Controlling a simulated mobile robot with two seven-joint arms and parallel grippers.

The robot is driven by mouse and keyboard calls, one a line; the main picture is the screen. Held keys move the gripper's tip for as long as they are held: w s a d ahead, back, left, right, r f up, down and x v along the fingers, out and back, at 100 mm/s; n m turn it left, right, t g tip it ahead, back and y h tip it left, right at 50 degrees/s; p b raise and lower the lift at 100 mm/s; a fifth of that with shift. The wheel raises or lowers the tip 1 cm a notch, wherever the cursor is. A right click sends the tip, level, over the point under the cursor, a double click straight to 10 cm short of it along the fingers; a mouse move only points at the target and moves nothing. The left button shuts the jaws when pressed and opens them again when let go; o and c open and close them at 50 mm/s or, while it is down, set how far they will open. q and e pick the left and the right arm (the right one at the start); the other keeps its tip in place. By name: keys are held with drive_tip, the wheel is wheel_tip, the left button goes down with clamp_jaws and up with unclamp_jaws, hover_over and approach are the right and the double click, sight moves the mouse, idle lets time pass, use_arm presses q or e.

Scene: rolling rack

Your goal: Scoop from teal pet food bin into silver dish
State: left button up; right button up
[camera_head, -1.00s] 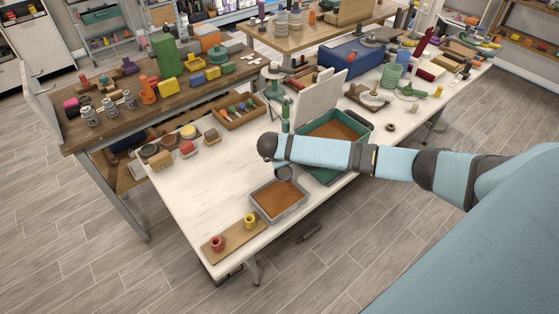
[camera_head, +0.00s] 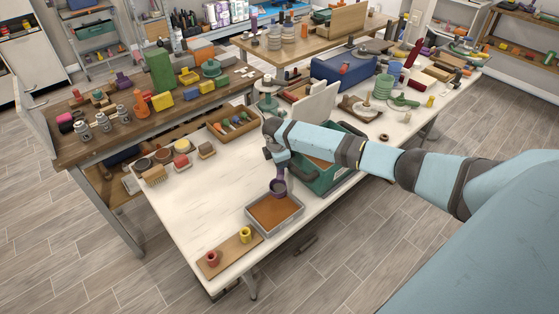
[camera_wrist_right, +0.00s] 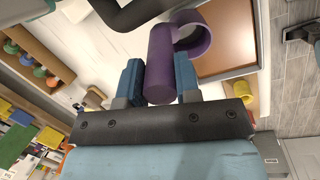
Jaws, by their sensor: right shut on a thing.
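The silver dish (camera_head: 287,225) is a shallow square tray near the front of the white table, with a brown layer inside. My right gripper (camera_head: 277,166) is above its far side, shut on the handle of a purple scoop (camera_head: 278,187). In the right wrist view the scoop's handle stands between the blue fingers of my right gripper (camera_wrist_right: 158,78), and its round cup (camera_wrist_right: 205,38) overlaps the dish's brown contents. The teal pet food bin (camera_head: 322,185), with brown contents, is behind the dish and partly hidden by my right arm. My left gripper is not in view.
A wooden board (camera_head: 230,250) with a red cup (camera_head: 212,258) and a yellow cup (camera_head: 245,234) lies left of the dish. Brushes and round tins line the table's left edge near a wooden tray (camera_head: 228,127).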

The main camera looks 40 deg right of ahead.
drive_tip(key=shift+w+d+v, duration=0.15)
drive_tip(key=shift+d+v, duration=0.05)
drive_tip(key=shift+v, duration=0.95)
drive_tip(key=shift+w+d+v, duration=0.15)
drive_tip(key=shift+d+v, duration=0.1)
drive_tip(key=shift+v, duration=0.85)
drive_tip(key=shift+w+d+v, duration=0.1)
drive_tip(key=shift+d+v, duration=0.1)
drive_tip(key=shift+v, duration=0.95)
drive_tip(key=shift+r, duration=0.2)
drive_tip(key=shift+g+y, duration=1)
drive_tip(key=shift+y, duration=0.2)
drive_tip(key=shift+s+a+r, duration=0.15)
drive_tip(key=shift+s+a, duration=0.15)
drive_tip(key=shift+s, duration=0.25)
drive_tip(key=shift+s+a+r, duration=0.45)
drive_tip(key=shift+s+a, duration=0.35)
drive_tip(key=shift+s, duration=0.4)
drive_tip(key=shift+s+a+r, duration=0.45)
drive_tip(key=shift+s+a, duration=0.4)
drive_tip(key=shift+s, duration=0.35)
drive_tip(key=shift+s+a+r, duration=0.45)
drive_tip(key=shift+s+a, duration=0.35)
drive_tip(key=shift+s, duration=0.4)
